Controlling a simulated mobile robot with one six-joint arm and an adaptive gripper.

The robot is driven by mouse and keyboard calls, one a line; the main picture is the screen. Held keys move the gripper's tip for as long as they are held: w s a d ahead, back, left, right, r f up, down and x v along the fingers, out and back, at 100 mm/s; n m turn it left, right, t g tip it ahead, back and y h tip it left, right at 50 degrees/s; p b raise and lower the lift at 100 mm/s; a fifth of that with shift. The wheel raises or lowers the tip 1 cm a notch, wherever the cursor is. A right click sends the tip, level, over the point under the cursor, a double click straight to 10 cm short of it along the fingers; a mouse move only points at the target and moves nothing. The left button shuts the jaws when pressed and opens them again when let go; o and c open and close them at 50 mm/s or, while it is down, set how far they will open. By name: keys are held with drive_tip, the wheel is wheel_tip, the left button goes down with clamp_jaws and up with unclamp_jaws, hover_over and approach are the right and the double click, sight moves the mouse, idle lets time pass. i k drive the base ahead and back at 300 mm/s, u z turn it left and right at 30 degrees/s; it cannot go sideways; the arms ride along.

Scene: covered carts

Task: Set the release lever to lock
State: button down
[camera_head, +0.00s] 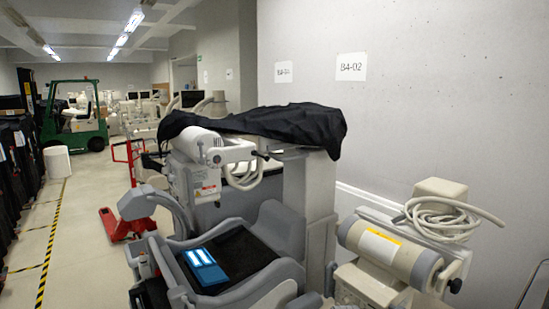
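A grey and white cart stands in the centre, with a black cover (255,122) draped over its top. Below the cover is a white cylindrical head with a jointed white bracket (235,153). A small dark lever-like piece (263,155) sticks out at the bracket's right end. I cannot tell for sure whether it is the release lever, or which position it is in. No lock marking is readable. My gripper does not show in the head camera view.
A blue case (204,265) lies on the cart's dark tray. To the right, a beige roller unit (390,252) carries a coiled hose (440,215) near the wall. A red pallet jack (122,220) and a green forklift (75,118) stand behind left.

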sight(266, 158)
drive_tip(key=z, duration=0.05)
drive_tip(key=i, duration=0.95)
drive_tip(key=u, duration=0.1)
